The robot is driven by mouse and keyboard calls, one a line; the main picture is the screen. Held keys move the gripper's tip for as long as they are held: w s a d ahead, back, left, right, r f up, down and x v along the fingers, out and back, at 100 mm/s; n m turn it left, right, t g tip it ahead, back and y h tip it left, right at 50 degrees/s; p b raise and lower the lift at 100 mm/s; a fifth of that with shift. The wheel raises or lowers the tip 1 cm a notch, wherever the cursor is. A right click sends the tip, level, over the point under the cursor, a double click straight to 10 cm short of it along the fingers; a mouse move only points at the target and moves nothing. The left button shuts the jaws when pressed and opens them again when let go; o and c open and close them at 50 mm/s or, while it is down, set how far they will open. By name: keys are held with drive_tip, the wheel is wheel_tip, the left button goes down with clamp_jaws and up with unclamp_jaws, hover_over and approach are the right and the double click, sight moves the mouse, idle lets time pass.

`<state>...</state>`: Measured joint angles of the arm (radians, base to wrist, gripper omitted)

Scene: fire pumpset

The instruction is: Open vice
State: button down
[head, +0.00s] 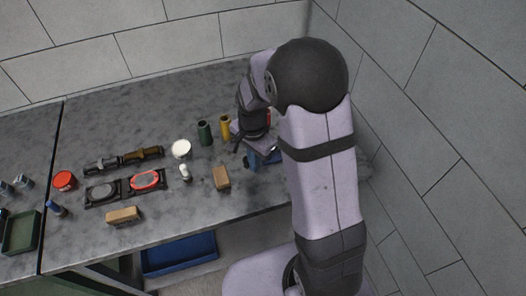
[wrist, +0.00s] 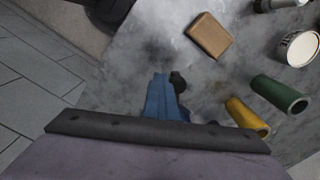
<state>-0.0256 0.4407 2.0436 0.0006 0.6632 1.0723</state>
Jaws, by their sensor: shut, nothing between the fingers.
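The vice (head: 262,163) is blue and stands near the front right of the grey bench, partly hidden behind my arm in the head view. In the wrist view the vice (wrist: 160,100) shows as a blue body with a dark rounded part at its right side; its lower end is hidden behind a dark bar of my own wrist. My gripper (head: 239,146) is at the vice, close above its left side, shut and empty. I cannot tell whether it touches the vice. How far apart the vice's jaws stand cannot be made out.
A brown block (head: 221,177) lies left of the vice. A green cylinder (head: 205,132) and a yellow cylinder (head: 225,126) stand behind it, with a white-topped tin (head: 181,149) further left. Tiled walls close off the back and right. The bench's front edge is near the vice.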

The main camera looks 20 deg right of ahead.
drive_tip(key=shift+w+a+r, duration=0.1)
drive_tip(key=shift+w+r, duration=0.1)
drive_tip(key=shift+w, duration=0.25)
drive_tip(key=shift+w+a, duration=0.65)
drive_tip(key=shift+w+a+f+p, duration=0.1)
drive_tip(key=shift+w+a+p, duration=0.3)
drive_tip(key=shift+w+a, duration=0.2)
idle(0.4)
drive_tip(key=shift+a, duration=0.15)
